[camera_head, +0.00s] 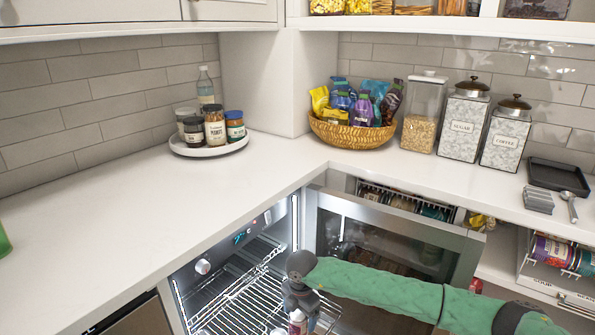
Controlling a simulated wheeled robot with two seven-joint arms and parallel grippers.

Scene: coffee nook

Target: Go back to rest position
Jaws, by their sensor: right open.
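My right arm, in a green sleeve, comes in from the right across the front of the open appliance door. My right gripper (300,303) is over the pulled-out wire rack (240,308) of the lit appliance, pointing down, with open jaws. A small can or bottle with a light label (298,322) shows just below the gripper, partly hidden by it; I cannot tell whether they touch. My left gripper is not in view.
The glass door (385,240) stands open, close behind my right arm. A round tray of jars (208,150), a snack basket (352,133) and canisters (462,125) stand at the back. A scoop (570,203) lies at right.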

